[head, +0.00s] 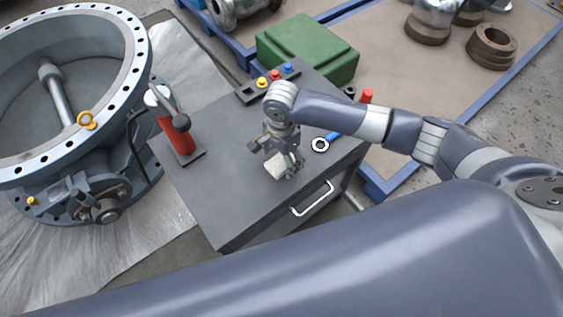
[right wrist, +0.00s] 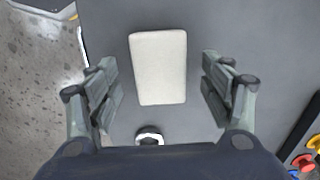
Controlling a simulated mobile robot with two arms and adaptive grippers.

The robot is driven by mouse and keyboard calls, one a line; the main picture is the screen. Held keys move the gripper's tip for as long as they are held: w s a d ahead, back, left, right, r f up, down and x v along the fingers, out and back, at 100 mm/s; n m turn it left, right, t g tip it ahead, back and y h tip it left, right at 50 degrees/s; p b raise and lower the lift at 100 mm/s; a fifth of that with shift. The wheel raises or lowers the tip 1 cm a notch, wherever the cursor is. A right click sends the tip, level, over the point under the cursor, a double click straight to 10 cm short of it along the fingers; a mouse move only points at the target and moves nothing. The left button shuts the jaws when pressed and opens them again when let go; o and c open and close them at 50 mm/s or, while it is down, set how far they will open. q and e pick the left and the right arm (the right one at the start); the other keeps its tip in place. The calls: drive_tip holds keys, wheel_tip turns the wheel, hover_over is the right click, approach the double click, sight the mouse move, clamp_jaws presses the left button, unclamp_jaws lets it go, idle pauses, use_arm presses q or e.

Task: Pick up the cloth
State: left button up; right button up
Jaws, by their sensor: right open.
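The cloth is a pale, off-white folded rectangle (right wrist: 158,68) lying flat on the dark grey top of a cabinet (head: 225,205). In the head view the cloth (head: 276,166) shows only in part, under my right gripper (head: 288,168). My right gripper also shows in the right wrist view (right wrist: 160,92), its fingers wide apart, one on each side of the cloth with gaps between. It is open and empty, pointing down above the cloth. My left gripper is not in view.
A red tool with a lever (head: 178,135) stands on the cabinet to the left. A blue-handled tool with a ring end (head: 320,144) lies to the right. A button strip (head: 268,83) and a green case (head: 308,48) are behind. A large flanged valve (head: 75,110) stands at left.

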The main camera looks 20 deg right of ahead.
drive_tip(key=shift+f, duration=0.7)
drive_tip(key=c, duration=1)
drive_tip(key=shift+c, duration=0.2)
drive_tip(key=shift+r, duration=0.5)
wheel_tip(320, 180, up, 2)
drive_tip(key=shift+r, duration=0.15)
drive_tip(key=s+a+r, duration=0.1)
drive_tip(key=s+a, duration=0.2)
drive_tip(key=s, duration=1.2)
drive_tip(key=shift+s+a+r+p, duration=0.2)
drive_tip(key=shift+s+r+p, duration=0.1)
drive_tip(key=shift+s+r, duration=0.1)
drive_tip(key=shift+w, duration=0.1)
